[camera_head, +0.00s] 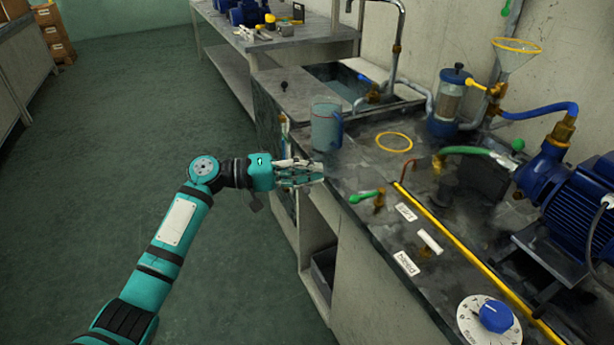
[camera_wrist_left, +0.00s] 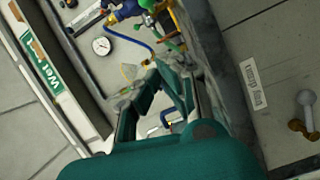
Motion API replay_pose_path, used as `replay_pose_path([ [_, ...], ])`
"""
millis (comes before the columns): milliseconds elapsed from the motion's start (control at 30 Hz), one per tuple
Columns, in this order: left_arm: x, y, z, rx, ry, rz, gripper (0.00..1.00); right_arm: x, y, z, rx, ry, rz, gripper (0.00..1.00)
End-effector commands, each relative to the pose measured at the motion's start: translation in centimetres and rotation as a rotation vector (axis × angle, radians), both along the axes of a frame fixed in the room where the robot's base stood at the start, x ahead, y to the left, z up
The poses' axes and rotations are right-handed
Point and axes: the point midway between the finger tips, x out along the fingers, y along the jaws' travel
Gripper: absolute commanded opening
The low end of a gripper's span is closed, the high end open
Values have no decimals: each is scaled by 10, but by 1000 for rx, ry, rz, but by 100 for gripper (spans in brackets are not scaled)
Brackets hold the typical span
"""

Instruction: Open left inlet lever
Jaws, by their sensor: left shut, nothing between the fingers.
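A lever with a green handle (camera_head: 365,196) sits on a brass valve near the front edge of the bench, beside a small label. A second lever with a white handle (camera_head: 430,241) lies further right, by another label. The labels are too small to read surely, so I cannot tell which lever is the left inlet one. My left gripper (camera_head: 312,173) is shut and empty, left of the green lever and apart from it, near the bench edge. The left wrist view shows a pale-handled lever (camera_wrist_left: 305,101) with a brass base at the right. My right gripper is out of view.
A blue pump (camera_head: 575,200) stands right. The green floor at left is free.

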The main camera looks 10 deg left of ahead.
Motion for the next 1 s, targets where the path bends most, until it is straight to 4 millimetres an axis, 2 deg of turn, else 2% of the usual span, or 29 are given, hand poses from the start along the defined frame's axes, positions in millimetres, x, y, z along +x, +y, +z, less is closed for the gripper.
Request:
replay_pose_path([
  [100,8,-27,0,-2,1,-2,0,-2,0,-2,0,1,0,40],
  [300,19,-64,-3,1,1,-1,0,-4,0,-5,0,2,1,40],
  [400,2,-70,-7,2,2,0,0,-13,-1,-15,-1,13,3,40],
  [533,-8,-77,-10,2,2,2,0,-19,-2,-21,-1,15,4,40],
  [1000,-14,-80,-12,2,0,2,0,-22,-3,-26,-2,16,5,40],
])
